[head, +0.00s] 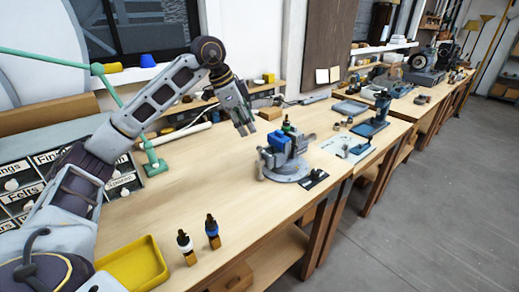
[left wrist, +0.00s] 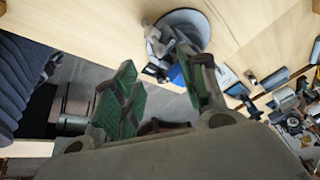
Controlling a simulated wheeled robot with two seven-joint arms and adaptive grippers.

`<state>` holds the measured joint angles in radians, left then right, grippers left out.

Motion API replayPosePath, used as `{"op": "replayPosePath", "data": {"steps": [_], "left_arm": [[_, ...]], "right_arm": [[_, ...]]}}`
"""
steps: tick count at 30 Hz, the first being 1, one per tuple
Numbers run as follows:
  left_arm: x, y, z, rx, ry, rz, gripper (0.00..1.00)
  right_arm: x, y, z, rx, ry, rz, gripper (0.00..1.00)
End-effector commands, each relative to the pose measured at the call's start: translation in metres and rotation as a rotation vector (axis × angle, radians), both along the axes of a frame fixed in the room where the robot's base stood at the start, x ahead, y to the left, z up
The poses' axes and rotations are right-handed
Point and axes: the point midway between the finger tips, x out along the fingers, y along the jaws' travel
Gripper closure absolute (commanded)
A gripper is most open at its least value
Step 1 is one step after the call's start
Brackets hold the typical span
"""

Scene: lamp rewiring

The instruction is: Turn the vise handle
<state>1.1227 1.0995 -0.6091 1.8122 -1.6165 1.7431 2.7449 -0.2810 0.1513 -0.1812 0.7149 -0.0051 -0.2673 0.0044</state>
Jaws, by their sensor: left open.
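The vise (head: 285,160) stands on the wooden bench on a round grey base, with a blue part on its body. I cannot clearly make out its handle. My left gripper (head: 243,129) hangs in the air above and to the left of the vise, apart from it, with its fingers pointing down. In the left wrist view my gripper (left wrist: 165,82) is open with nothing between its green-padded fingers. The vise (left wrist: 180,32) shows beyond the fingertips there, partly hidden by the right-hand finger. My right gripper is not in view.
A green lamp arm (head: 152,160) and labelled drawers (head: 124,180) are at left. The bench left of the vise is clear.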

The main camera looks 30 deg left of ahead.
Motion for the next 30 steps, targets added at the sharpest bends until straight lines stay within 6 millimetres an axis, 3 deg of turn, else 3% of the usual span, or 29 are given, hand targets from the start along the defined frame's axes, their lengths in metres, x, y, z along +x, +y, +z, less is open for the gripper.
{"op": "replayPosePath", "data": {"steps": [7, 15, 24, 30], "left_arm": [[0.010, -0.009, -0.031, -0.001, 0.001, -0.002, 0.58], [0.021, -0.017, -0.063, 0.000, 0.001, -0.001, 0.58], [0.032, -0.026, -0.095, 0.000, 0.000, 0.000, 0.58], [0.035, -0.029, -0.105, 0.000, 0.000, -0.001, 0.58]], "right_arm": [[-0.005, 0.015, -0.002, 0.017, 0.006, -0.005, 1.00], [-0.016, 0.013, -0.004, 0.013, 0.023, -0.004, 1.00], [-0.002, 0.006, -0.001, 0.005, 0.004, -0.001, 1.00], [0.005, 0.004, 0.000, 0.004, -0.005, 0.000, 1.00]]}}
